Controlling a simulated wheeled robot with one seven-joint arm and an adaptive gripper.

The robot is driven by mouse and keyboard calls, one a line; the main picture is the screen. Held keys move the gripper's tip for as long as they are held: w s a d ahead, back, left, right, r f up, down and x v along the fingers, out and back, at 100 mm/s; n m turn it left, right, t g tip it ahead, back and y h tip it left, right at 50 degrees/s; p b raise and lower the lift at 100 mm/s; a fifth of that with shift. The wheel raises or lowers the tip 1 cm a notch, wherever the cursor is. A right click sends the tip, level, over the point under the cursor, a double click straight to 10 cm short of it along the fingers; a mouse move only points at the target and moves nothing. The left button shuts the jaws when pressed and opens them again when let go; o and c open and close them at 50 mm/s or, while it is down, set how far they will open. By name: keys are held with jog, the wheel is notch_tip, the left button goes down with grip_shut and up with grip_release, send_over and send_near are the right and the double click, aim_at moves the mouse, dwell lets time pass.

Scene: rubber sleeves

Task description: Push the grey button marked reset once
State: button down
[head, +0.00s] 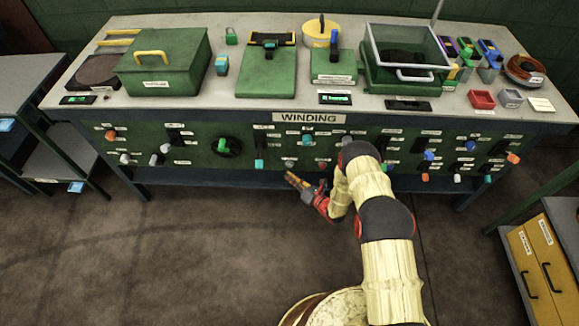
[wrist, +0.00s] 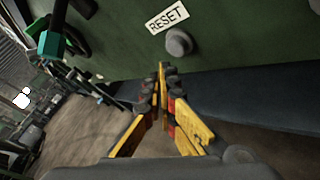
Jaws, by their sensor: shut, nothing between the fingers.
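The grey round button (wrist: 179,42) sticks out of the green panel in the wrist view, just below the white RESET label (wrist: 166,19). In the head view, a small grey knob (head: 290,164) on the front panel, above my gripper, appears to be this button; its label is too small to read there. My gripper (wrist: 164,70) is shut and empty, its yellow and dark fingers pointing at the panel. The fingertips appear just below the button in the wrist view, apart from it. In the head view my gripper (head: 291,180) is in front of the panel's lower edge.
A teal-tipped switch (wrist: 50,43) is left of the button. The WINDING bench (head: 230,108) carries green boxes, a grey tray (head: 408,65) and small parts. Its front panel holds several other knobs and switches. The floor (head: 200,250) before it is clear.

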jog(key=shift+s+p, duration=0.45)
jog(key=shift+s, duration=1.6)
